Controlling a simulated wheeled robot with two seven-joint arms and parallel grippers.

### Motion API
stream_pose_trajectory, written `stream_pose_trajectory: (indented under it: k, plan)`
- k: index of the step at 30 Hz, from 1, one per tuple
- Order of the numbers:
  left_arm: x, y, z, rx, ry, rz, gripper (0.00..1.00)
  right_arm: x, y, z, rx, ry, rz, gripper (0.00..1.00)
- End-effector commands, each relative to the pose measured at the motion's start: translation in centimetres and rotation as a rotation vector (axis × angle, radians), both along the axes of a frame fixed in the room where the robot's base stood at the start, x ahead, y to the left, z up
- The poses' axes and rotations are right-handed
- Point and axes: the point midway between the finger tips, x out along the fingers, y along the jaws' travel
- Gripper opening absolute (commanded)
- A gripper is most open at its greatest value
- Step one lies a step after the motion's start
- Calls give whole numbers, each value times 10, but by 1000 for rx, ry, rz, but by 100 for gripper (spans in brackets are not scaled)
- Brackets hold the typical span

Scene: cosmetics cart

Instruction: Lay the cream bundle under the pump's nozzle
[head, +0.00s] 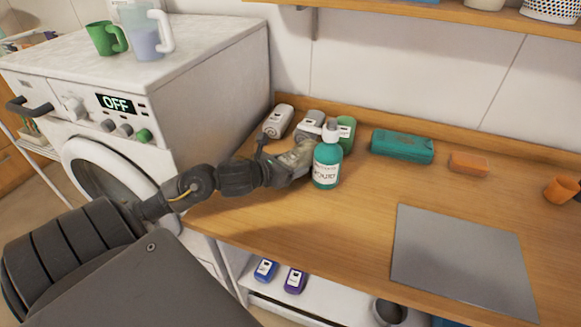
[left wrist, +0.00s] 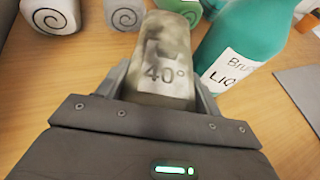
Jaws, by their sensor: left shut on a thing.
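The cream bundle (left wrist: 165,65), a mottled beige cloth marked "40°", is between the fingers of my left gripper (left wrist: 160,85), which is shut on it. In the head view the bundle (head: 297,157) is just left of the teal pump bottle (head: 326,172), low over the wooden counter. The bottle stands upright with a white label and a pale nozzle (head: 330,132) on top. The bottle (left wrist: 243,45) also shows right of the bundle in the left wrist view. I cannot tell whether bundle and bottle touch. My right gripper is not in view.
A teal block (head: 402,146), an orange block (head: 469,163) and an orange cup (head: 561,189) are to the right. A grey mat (head: 463,262) lies in front. The washing machine (head: 190,110) is left.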

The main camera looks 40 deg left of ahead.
Motion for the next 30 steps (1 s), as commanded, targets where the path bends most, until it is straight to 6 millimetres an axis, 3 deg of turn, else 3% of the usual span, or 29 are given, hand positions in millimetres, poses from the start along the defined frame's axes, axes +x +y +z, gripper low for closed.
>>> stream_pose_trajectory:
  k: [3, 15, 16, 18, 30]
  plan:
    - [0, 0, -10, -2, -3, 2, 38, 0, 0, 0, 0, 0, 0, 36]
    - [1, 1, -15, 1, -4, 1, 38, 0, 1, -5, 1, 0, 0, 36]
    - [0, 1, -15, 1, -3, 1, 67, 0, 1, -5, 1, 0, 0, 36]
    - [0, 1, -14, 1, -3, 1, 74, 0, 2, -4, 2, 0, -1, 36]
    - [-4, 1, -10, 3, -1, 1, 74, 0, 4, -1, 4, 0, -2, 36]
